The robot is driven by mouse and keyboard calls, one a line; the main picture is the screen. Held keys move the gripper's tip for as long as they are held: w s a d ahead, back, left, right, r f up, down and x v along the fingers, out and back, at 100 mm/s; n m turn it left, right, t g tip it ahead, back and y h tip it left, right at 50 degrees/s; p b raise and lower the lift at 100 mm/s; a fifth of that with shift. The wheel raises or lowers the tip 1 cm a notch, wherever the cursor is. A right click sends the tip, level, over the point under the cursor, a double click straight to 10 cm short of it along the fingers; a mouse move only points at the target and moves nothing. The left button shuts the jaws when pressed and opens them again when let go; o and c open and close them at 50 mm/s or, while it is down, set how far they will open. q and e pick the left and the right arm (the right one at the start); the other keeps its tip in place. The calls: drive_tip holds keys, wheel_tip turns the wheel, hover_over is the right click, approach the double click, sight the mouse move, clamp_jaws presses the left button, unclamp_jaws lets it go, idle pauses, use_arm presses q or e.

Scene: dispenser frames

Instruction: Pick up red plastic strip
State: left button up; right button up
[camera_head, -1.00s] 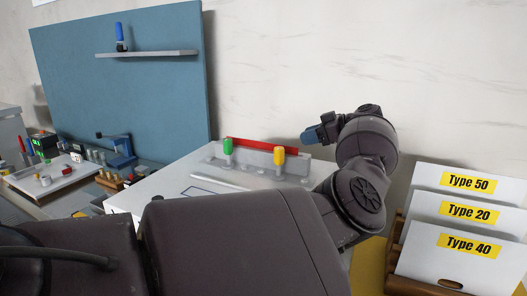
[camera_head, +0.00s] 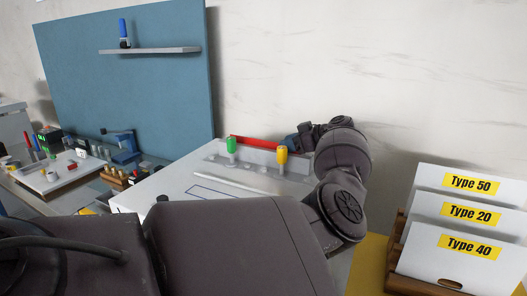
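The red plastic strip (camera_head: 262,143) lies along the back of the white dispenser unit (camera_head: 180,183), behind a grey rail with a green-topped post (camera_head: 231,145) and a yellow-topped post (camera_head: 281,156). My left gripper (camera_head: 297,141) is at the strip's right end, close behind the yellow post. Its fingers are small, dark and partly hidden by my wrist, so I cannot tell whether they touch the strip or are open. My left arm covers the lower middle of the view. My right gripper is not in view.
A wooden rack at the right holds white cards marked Type 50 (camera_head: 469,184), Type 20 and Type 40. A blue panel (camera_head: 160,95) with a grey shelf (camera_head: 150,51) stands at the back left. Small tools and parts crowd the bench at the far left.

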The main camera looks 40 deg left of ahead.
use_arm(q)
drive_tip(key=shift+c, duration=0.5)
clamp_jaws()
drive_tip(key=shift+r, duration=0.1)
